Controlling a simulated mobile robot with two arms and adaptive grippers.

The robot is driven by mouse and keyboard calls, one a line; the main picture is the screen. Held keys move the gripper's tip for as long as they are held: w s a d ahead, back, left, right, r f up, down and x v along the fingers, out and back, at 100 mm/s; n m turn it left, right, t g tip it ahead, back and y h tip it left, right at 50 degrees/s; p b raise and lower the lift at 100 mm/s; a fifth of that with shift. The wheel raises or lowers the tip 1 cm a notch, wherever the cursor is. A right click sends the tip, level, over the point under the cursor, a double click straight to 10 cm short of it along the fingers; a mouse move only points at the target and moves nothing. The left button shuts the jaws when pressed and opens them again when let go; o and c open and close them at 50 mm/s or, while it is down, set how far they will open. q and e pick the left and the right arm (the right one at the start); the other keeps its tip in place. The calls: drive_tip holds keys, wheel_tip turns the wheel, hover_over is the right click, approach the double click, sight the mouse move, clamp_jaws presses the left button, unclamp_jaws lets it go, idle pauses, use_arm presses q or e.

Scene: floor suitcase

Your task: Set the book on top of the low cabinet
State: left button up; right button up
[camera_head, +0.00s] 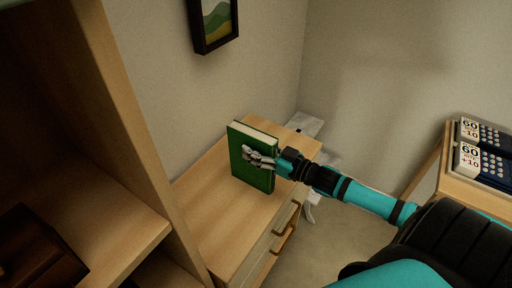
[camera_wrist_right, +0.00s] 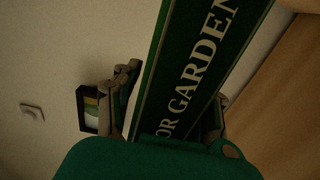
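The green book (camera_head: 244,172) stands upright over the top of the low cabinet (camera_head: 208,208), near the wall. I cannot tell whether its lower edge touches the wood. My right gripper (camera_head: 259,158) reaches in from the right and is shut on the book, with a finger on its front cover. In the right wrist view, the book's lettered spine (camera_wrist_right: 195,75) runs between the two fingers of the right gripper (camera_wrist_right: 168,108). The book hides part of the cabinet top. My left gripper is not in view.
A tall wooden shelf unit (camera_head: 130,120) stands at the left, with a dark brown box (camera_head: 38,255) on it. A framed picture (camera_head: 214,22) hangs above the cabinet. Boxes marked 60 (camera_head: 482,165) lie on furniture at the right. The cabinet top's front part is clear.

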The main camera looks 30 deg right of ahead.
drive_tip(key=shift+o, duration=1)
drive_tip(key=shift+r, duration=0.1)
drive_tip(key=shift+s+d, duration=0.1)
drive_tip(key=shift+s, duration=0.25)
drive_tip(key=v, duration=1.1)
drive_tip(key=shift+s, duration=0.15)
drive_tip(key=s+d+f+m+g+h, duration=0.1)
drive_tip(key=s+d+f+g+h, duration=0.15)
drive_tip(key=f, duration=0.75)
drive_tip(key=s+d+f+m+g+h, duration=0.1)
drive_tip(key=s+d+f+m+h, duration=0.15)
drive_tip(key=f, duration=0.75)
drive_tip(key=s+d+f+m+g+h, duration=0.1)
drive_tip(key=s+d+f+g+h, duration=0.2)
drive_tip(key=f, duration=0.7)
drive_tip(key=s+a+f+g, duration=0.35)
drive_tip(key=s+f, duration=0.55)
drive_tip(key=f, duration=0.4)
drive_tip(key=s+a+f+n+g, duration=0.1)
drive_tip(key=s+a+f+g, duration=0.1)
drive_tip(key=s+a+f, duration=0.3)
drive_tip(key=s+a+f+n+g+y, duration=0.1)
drive_tip(key=s+a+f+g, duration=0.2)
drive_tip(key=s+a+f, duration=0.3)
drive_tip(key=s+a, duration=0.5)
drive_tip(key=a, duration=0.2)
drive_tip(key=shift+f+g, duration=0.3)
